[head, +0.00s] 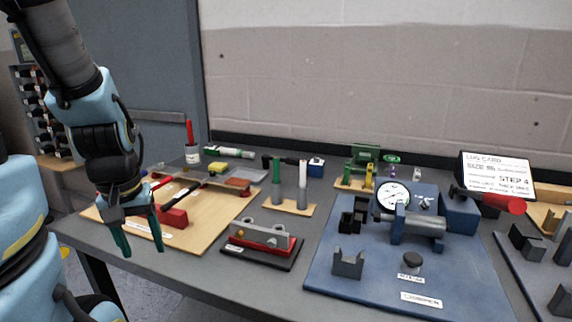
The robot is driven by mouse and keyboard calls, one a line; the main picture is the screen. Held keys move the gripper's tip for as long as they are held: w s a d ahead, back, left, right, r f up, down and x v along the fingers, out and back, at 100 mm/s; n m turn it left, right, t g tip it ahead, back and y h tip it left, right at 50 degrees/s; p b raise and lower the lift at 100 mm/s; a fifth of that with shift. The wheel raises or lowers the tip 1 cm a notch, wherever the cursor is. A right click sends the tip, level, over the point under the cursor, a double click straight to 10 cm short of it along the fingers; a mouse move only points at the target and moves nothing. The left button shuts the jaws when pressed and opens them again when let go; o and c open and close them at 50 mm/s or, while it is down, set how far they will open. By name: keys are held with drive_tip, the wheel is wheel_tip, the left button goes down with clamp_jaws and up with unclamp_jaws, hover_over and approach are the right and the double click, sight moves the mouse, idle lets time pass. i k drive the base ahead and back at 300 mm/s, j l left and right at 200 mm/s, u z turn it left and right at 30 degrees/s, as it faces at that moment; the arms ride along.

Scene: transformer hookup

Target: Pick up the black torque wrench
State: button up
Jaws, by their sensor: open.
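A thin black bar-like tool (186,191) lies on the light wooden board (222,213) at the left of the bench, just behind a red block (174,218). It may be the black torque wrench, but it is too small to be sure. My gripper (143,252) is open and empty, fingers pointing down, at the front left edge of the board. In the picture it is to the left of the red block and the black tool. My fingers hide part of the board.
A stand with green and white upright handles (290,208) is right of the board. A black tray with a grey and red fixture (262,244) sits in front. A blue plate with a dial gauge (393,196) and a red-handled tool (500,203) are at right. A wall closes the back.

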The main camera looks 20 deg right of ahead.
sight(317, 170)
drive_tip(key=k+l+u, duration=0.3)
drive_tip(key=l, duration=0.25)
drive_tip(key=k+l+u, duration=0.3)
drive_tip(key=l, duration=0.15)
